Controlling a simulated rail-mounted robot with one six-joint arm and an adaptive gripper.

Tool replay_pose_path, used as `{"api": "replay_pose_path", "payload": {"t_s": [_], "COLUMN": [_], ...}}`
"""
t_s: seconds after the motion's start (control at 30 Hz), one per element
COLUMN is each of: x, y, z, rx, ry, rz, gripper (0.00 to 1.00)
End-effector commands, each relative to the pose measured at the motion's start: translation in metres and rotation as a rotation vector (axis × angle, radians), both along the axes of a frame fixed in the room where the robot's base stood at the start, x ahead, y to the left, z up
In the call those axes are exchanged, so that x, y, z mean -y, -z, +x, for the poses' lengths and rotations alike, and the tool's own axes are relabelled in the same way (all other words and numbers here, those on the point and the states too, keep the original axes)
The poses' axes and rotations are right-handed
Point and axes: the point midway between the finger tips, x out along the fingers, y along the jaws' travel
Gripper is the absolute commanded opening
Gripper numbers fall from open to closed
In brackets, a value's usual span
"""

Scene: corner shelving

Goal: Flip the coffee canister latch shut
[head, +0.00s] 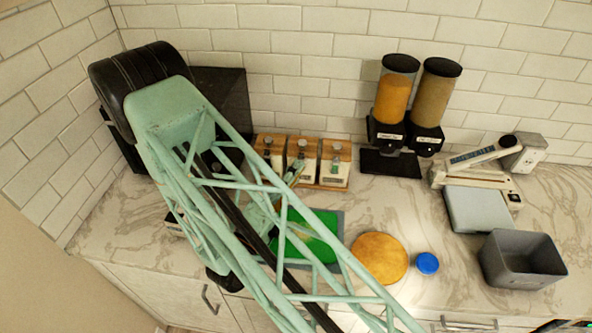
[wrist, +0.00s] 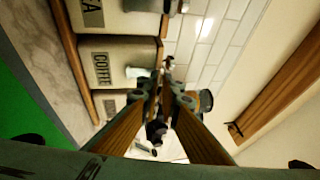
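The coffee canister (wrist: 125,62) is pale with a dark "COFFEE" label and wooden trim; it lies sideways in the wrist view. In the head view it appears to be the middle of three canisters (head: 302,160) against the back wall. Metal clasp parts show near its lid edge, but the latch itself is small and partly hidden behind my fingertips, so its position is unclear. My gripper (wrist: 166,92) has its fingers drawn together at the tips, with nothing visible between them, close by the lid side. In the head view my gripper (head: 293,173) is small, in front of the canisters.
A canister ending in "A" (wrist: 118,18) stands beside the coffee one. A green board (head: 318,240), round wooden board (head: 379,258), blue lid (head: 427,263) and grey bin (head: 522,260) lie on the marble counter. Two dispensers (head: 405,100) stand right of the canisters.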

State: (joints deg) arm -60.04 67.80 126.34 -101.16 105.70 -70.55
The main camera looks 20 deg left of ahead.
Motion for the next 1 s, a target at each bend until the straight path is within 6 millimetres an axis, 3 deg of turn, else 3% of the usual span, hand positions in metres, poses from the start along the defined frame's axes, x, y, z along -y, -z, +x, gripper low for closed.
{"api": "replay_pose_path", "payload": {"t_s": [1.0], "x": [-0.001], "y": [-0.008], "z": [0.012], "rx": [-0.249], "ry": [0.000], "rz": [-0.032], "gripper": [0.00]}}
